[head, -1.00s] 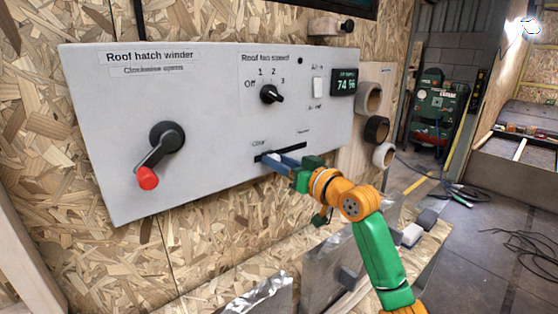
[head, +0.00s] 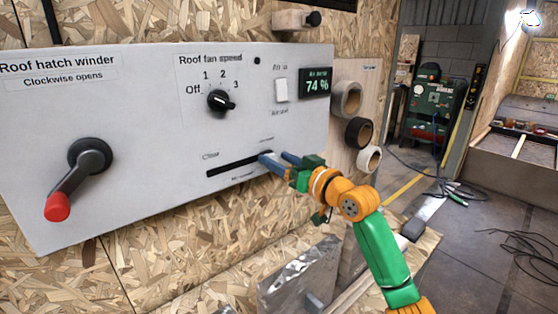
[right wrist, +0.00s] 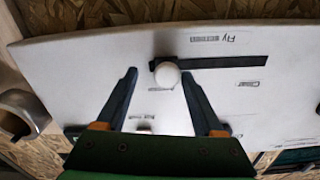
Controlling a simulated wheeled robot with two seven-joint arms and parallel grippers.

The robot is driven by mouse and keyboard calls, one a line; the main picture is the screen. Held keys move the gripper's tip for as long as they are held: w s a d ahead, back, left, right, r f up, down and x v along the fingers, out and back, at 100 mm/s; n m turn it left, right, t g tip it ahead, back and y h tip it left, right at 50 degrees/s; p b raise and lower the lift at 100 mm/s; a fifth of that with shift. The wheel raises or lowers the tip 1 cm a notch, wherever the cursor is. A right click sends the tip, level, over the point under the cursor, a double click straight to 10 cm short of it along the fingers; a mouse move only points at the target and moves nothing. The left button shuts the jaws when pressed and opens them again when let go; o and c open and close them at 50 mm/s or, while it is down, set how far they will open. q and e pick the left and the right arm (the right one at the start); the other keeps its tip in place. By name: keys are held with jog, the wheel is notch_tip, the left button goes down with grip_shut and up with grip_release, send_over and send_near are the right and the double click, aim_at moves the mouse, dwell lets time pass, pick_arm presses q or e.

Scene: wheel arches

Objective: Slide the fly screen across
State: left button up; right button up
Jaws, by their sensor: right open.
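The fly screen slider is a dark slot (head: 228,167) low on the white panel (head: 130,130), with "Clear" printed above its left end in the head view. Its round white knob (right wrist: 167,74) shows in the right wrist view at the slot's end away from "Clear". My right gripper (head: 274,156) is open at the slot's right end. In the right wrist view its fingertips (right wrist: 160,71) stand either side of the knob, which sits closer to the right-hand finger; contact is unclear. My left gripper is not in view.
The panel also carries a red-ended hatch crank (head: 75,180), a fan knob (head: 220,100), a rocker switch (head: 281,90) and a display (head: 314,84). Tape rolls (head: 358,132) hang just right of the panel. Metal sheets (head: 300,270) stand below my right arm.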

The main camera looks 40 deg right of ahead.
jog(key=shift+s+a+f, duration=0.15)
jog(key=shift+s, duration=0.1)
jog(key=s+b, duration=0.3)
jog(key=s, duration=0.3)
jog(key=shift+s+d+b, duration=0.3)
jog(key=shift+d+b, duration=0.05)
